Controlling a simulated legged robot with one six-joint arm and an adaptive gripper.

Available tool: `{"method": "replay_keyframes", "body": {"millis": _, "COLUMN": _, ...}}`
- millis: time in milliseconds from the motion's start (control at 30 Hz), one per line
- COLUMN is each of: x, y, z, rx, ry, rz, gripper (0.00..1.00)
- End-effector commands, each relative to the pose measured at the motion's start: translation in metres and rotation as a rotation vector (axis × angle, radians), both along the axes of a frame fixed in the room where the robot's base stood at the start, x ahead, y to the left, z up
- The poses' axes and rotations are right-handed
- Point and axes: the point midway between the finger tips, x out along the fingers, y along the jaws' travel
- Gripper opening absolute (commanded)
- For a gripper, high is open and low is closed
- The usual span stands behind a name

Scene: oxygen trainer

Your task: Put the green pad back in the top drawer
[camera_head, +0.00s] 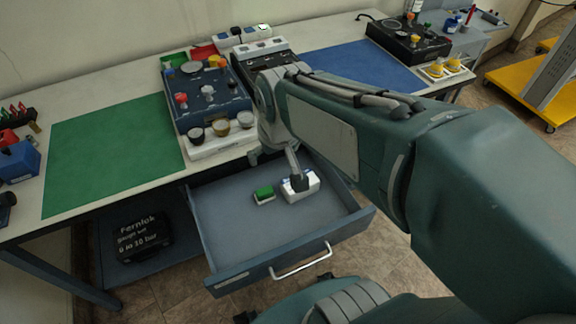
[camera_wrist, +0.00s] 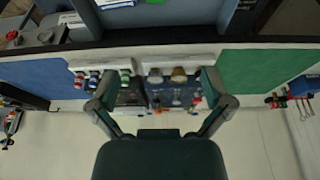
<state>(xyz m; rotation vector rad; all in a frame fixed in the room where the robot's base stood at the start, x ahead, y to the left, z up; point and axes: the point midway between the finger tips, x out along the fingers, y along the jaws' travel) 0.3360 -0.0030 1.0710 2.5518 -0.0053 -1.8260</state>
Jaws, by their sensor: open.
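The green pad (camera_head: 264,194) is a small block with a green top and a pale lower edge. It lies on the floor of the pulled-out top drawer (camera_head: 225,236), left of a white block (camera_head: 311,190) with a dark top. In the wrist view the drawer (camera_wrist: 180,14) shows at the top edge, with a strip of green pad (camera_wrist: 155,2) in it. My gripper (camera_wrist: 160,85) is open and empty, its fingers spread in front of the bench devices. In the head view my arm hides most of it.
A blue panel (camera_head: 207,97) with knobs stands on the bench behind the drawer. A green mat (camera_head: 112,150) lies left and a blue mat (camera_head: 365,68) right. A black case (camera_head: 137,235) sits on the lower shelf. The drawer's left half is clear.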

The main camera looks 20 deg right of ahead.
Motion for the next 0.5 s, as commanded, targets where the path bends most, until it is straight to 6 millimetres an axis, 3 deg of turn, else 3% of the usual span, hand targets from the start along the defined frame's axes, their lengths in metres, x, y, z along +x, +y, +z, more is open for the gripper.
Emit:
{"method": "replay_keyframes", "body": {"millis": 100, "x": -0.031, "y": 0.002, "z": 0.018, "rx": 0.001, "ry": -0.064, "rz": 0.001, "gripper": 1.00}}
{"method": "replay_keyframes", "body": {"millis": 300, "x": -0.072, "y": 0.003, "z": 0.032, "rx": 0.003, "ry": -0.139, "rz": 0.001, "gripper": 1.00}}
{"method": "replay_keyframes", "body": {"millis": 500, "x": -0.086, "y": 0.004, "z": 0.034, "rx": 0.004, "ry": -0.163, "rz": 0.000, "gripper": 1.00}}
